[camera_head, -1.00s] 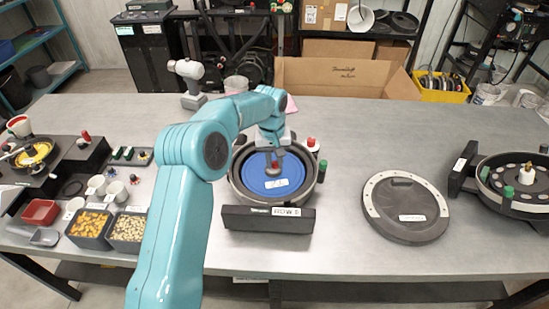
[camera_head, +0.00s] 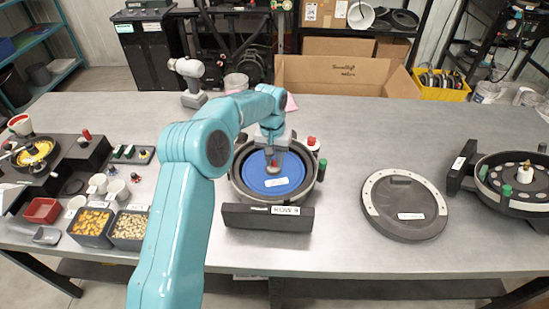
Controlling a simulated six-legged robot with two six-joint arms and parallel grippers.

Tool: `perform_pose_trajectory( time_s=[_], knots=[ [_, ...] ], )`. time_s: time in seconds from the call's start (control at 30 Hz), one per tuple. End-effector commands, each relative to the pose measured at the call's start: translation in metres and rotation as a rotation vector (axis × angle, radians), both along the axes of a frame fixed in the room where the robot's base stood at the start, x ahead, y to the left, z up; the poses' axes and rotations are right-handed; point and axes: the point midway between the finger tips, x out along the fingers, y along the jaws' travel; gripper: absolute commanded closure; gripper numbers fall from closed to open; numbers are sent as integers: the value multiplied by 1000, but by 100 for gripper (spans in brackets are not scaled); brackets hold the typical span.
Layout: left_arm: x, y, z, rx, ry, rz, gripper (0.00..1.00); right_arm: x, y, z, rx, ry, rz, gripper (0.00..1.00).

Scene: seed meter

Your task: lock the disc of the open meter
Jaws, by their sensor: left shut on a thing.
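The open meter (camera_head: 235,185) stands in the middle of the table, a round dark housing with a plain front block (camera_head: 268,217) that carries a white label. A blue disc (camera_head: 255,182) with a small white label lies inside it. My left gripper (camera_head: 273,166) reaches down over the disc's middle. It is shut on a small part at the disc's centre, probably the red-topped knob, mostly hidden by the fingers. My right gripper is not in view.
A dark round lid (camera_head: 405,205) with a pale rim lies to the right of the meter. Another meter (camera_head: 515,185) stands at the far right. Seed bins (camera_head: 90,227) and cups are at the left.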

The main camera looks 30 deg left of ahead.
Motion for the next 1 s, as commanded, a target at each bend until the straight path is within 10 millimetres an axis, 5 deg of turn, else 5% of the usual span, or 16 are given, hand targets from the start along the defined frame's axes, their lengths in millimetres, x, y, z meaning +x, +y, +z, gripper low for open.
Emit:
perform_pose_trajectory(
  time_s=[0.07,0.1,0.2,0.57,1.0],
  knots=[
    [1,0,2,0,-4,1,100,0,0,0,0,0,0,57],
    [1,0,2,0,-4,1,75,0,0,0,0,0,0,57],
    [1,0,2,0,-3,1,53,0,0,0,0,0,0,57],
    [1,0,7,2,-5,1,53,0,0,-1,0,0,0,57],
    [-1,5,114,0,-7,1,53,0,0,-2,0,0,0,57]
  ],
)
